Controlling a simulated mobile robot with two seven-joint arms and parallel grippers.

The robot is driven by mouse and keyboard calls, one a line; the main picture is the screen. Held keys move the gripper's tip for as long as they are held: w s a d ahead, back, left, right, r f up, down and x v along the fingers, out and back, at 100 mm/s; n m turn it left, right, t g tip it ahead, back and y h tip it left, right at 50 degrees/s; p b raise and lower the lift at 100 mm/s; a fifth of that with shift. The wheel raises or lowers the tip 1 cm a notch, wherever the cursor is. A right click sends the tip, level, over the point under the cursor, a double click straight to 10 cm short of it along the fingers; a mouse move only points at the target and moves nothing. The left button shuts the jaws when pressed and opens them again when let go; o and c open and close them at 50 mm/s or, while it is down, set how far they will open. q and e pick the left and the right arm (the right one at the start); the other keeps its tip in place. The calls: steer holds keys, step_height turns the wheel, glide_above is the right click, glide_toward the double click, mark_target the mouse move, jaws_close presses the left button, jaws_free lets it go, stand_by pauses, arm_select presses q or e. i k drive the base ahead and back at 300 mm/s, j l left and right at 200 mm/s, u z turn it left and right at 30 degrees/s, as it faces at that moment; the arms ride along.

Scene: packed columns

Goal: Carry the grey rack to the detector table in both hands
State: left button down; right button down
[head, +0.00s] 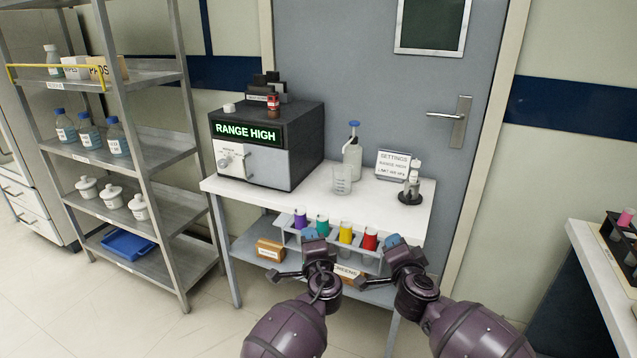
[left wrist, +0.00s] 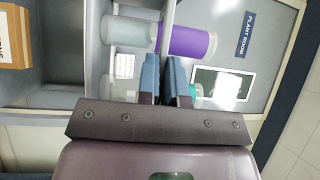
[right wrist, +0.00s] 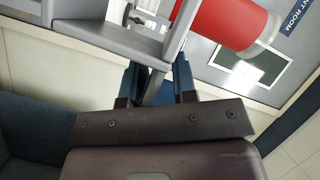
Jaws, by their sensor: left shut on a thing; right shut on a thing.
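The grey rack (head: 292,238) holds a row of capped columns: purple (head: 300,218), teal (head: 322,224), yellow (head: 346,232) and red (head: 369,238). It is in front of the front edge of the white-topped detector table (head: 260,195). My left gripper (head: 312,238) is shut on the rack's near side, left of its middle. My right gripper (head: 393,246) is shut on the rack near its right end. The left wrist view shows the purple column (left wrist: 187,40) beyond the fingers. The right wrist view shows the red column (right wrist: 228,20) close by. The rack's underside is mostly hidden.
On the table stand a detector reading "RANGE HIGH" (head: 270,145), a beaker (head: 341,180), a wash bottle (head: 352,155), a settings sign (head: 397,165) and a dark stand (head: 410,190). The tabletop's front strip is clear. A steel shelf (head: 150,150) is left, a bench (head: 605,265) right.

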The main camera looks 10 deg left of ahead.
mark_target(348, 209)
steer(key=i, duration=0.95)
